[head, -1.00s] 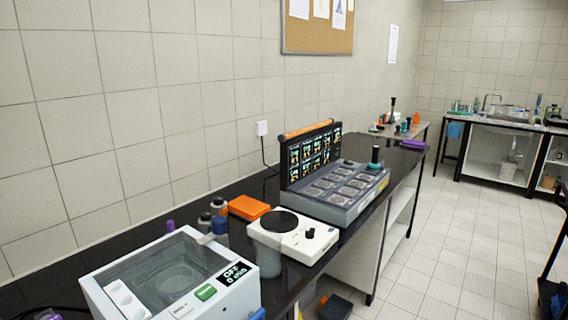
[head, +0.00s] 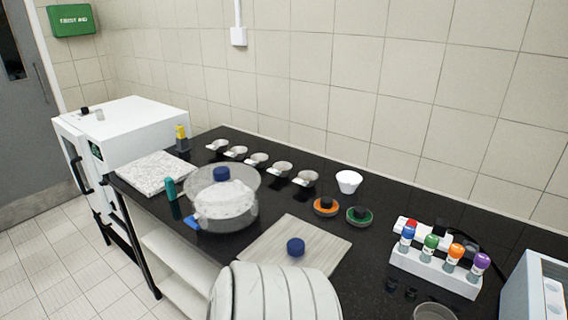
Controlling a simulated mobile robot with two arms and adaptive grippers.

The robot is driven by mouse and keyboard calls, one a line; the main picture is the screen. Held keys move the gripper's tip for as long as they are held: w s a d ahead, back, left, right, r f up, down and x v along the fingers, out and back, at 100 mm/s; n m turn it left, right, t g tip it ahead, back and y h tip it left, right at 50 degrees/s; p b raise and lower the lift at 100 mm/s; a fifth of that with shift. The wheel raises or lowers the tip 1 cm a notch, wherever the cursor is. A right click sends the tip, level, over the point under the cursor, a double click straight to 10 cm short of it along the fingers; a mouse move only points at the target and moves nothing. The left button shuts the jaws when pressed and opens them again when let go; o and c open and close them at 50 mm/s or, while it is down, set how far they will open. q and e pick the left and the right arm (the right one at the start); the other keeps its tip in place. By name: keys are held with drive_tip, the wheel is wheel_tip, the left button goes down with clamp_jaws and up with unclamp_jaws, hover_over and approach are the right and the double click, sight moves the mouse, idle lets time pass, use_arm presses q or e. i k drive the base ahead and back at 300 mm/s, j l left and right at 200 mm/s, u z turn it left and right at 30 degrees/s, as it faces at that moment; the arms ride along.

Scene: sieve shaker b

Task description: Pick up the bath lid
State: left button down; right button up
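A clear round lid with a dark blue knob (head: 221,174) shows left of the middle in the head view. It looks like the bath lid. It lies over a clear round vessel (head: 232,218) with a white inside and a blue part at its lower left. I cannot tell how closely the lid sits on the rim. A second dark blue knob (head: 295,247) shows over a pale board (head: 326,240); what it belongs to is unclear. Neither of my grippers is in view.
A white ribbed rounded shape (head: 275,293) blocks the bottom middle. A speckled slab (head: 150,172) and teal bottle (head: 170,189) stand left of the vessel. Several metal scoops (head: 281,169) line the back. Colored-cap bottles in a rack (head: 437,268) stand right.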

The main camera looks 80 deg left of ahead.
sight(290, 240)
drive_tip(key=u, duration=2.5)
drive_tip(key=z, duration=1.95)
drive_tip(key=k+j, duration=0.7)
drive_tip(key=j, duration=0.25)
drive_tip(key=z, duration=0.05)
